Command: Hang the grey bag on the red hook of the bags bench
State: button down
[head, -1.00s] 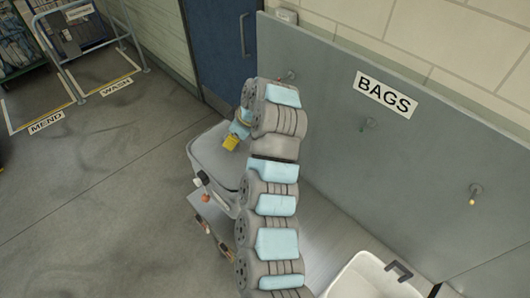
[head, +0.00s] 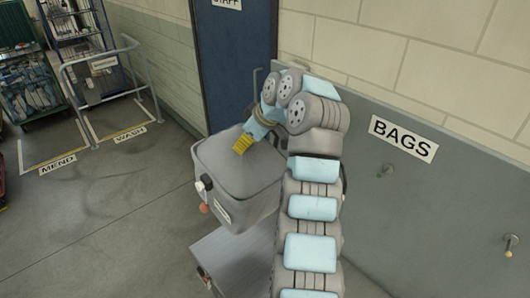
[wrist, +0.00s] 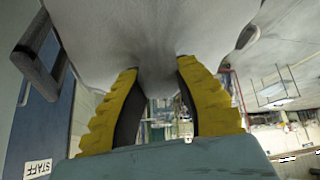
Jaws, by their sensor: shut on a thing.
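In the wrist view, the yellow fingers of my gripper (wrist: 160,95) are shut on a gathered part of the grey bag (wrist: 150,40). A grey hook (head: 387,170) is on the panel below the BAGS sign. I see no clearly red hook; my arm covers the panel's left part.
The BAGS sign (head: 403,138) is on the panel. A blue door (head: 238,60) stands behind the bag. A rail (head: 125,85) and floor areas marked WASH and MEND are at the left. The floor between them and the bench is clear.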

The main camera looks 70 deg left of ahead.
aim_at(274, 132)
jog(key=shift+w+a+r+p, duration=0.15)
jog(key=shift+w+a+p, duration=0.05)
jog(key=shift+w+p, duration=0.2)
jog(key=shift+w+a+f+p, duration=0.1)
jog(key=shift+w+a+p, duration=0.3)
jog(key=shift+w, duration=0.55)
jog(key=shift+w+a+f+p, duration=0.15)
jog(key=shift+w+a+p, duration=0.2)
jog(key=shift+w, duration=0.65)
jog(key=shift+w+a+f+p, duration=0.1)
jog(key=shift+w+a+p, duration=0.3)
jog(key=shift+w, duration=0.55)
jog(key=shift+w+a+r+p, duration=0.1)
jog(key=shift+w+a+p, duration=0.05)
jog(key=shift+w+p, duration=0.3)
jog(key=shift+w+a+r+p, duration=0.1)
jog(key=shift+w+p, duration=0.25)
jog(key=shift+w, duration=0.1)
jog(key=shift+w+a+f+p, duration=0.2)
jog(key=shift+w+f+p, duration=0.35)
jog(key=shift+w, duration=0.2)
jog(key=shift+f, duration=0.15)
jog(key=shift+w+f+p, duration=0.15)
jog(key=shift+p, duration=0.2)
